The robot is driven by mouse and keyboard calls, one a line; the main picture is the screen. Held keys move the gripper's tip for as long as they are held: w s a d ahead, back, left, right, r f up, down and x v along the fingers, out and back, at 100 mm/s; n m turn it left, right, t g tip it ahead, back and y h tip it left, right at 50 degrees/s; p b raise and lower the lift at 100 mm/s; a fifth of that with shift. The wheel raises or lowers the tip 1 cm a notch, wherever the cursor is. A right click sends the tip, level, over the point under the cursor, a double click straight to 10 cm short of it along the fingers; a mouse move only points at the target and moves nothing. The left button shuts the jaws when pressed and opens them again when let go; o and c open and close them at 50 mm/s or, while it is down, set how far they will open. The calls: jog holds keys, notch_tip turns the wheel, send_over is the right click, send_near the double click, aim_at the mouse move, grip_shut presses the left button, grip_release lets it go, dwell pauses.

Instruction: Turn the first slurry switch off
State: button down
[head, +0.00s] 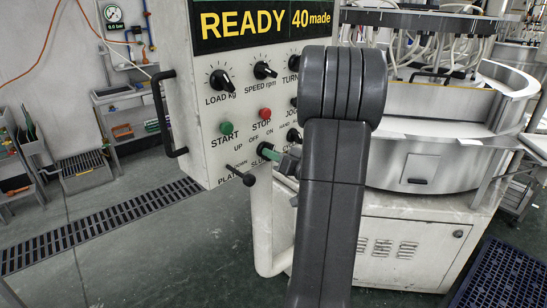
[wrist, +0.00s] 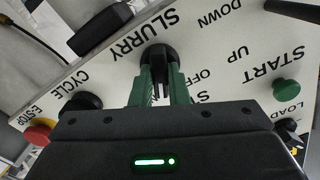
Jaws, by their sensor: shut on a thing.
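The slurry switch is a black round knob (wrist: 158,54) on the white control panel (wrist: 215,45), beside the printed word SLURRY in the wrist view. My gripper (wrist: 160,82) has its two green fingers on either side of this knob, shut on it. In the head view my gripper (head: 269,153) reaches the lower panel (head: 207,110) near the SLURRY label, and its fingers and my arm hide the knob. OFF and ON are printed above it there. I cannot tell which way the knob points.
Green START (head: 225,128) and red STOP (head: 265,113) buttons sit above. A black lever (head: 248,180) sticks out to the left. In the wrist view a red E-STOP button (wrist: 40,130) and black CYCLE knob (wrist: 83,101) are close by. The lapping machine (head: 420,160) stands right.

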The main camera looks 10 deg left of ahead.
jog(key=shift+f+n+b, duration=0.1)
jog(key=shift+n+b, duration=5.5)
jog(key=shift+b, duration=0.25)
jog(key=c, duration=1.4)
grip_release()
jog(key=v, duration=1.3)
jog(key=shift+s+d+b, duration=0.25)
jog(key=shift+d+b, duration=0.1)
jog(key=shift+b, duration=0.05)
jog(key=shift+a, duration=0.1)
